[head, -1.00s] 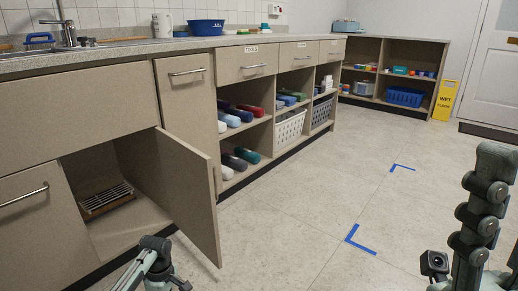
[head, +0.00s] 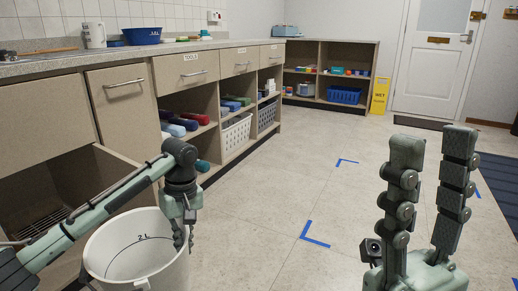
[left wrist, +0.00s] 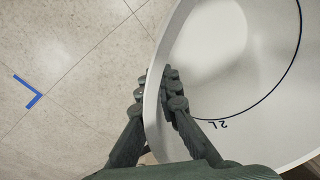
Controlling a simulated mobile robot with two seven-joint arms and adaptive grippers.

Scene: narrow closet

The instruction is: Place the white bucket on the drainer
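The white bucket (head: 125,262), with a "2 L" line inside, is at the lower left of the head view. It also fills the right of the left wrist view (left wrist: 250,75). My left gripper (head: 183,240) is at the bucket's right rim. In the left wrist view its fingers (left wrist: 158,92) pinch the rim, one inside and one outside. The drainer (head: 42,226), a dark slatted rack, lies in the open cabinet left of the bucket, partly hidden by my left arm. My right gripper (head: 432,145) points up, open and empty.
The open cabinet door (head: 122,165) stands behind my left arm and the bucket. Shelves with bottles and a white basket (head: 236,134) line the counter. A yellow wet-floor sign (head: 380,95) stands at the back. The floor (head: 290,180) in the middle is clear, with blue tape corners.

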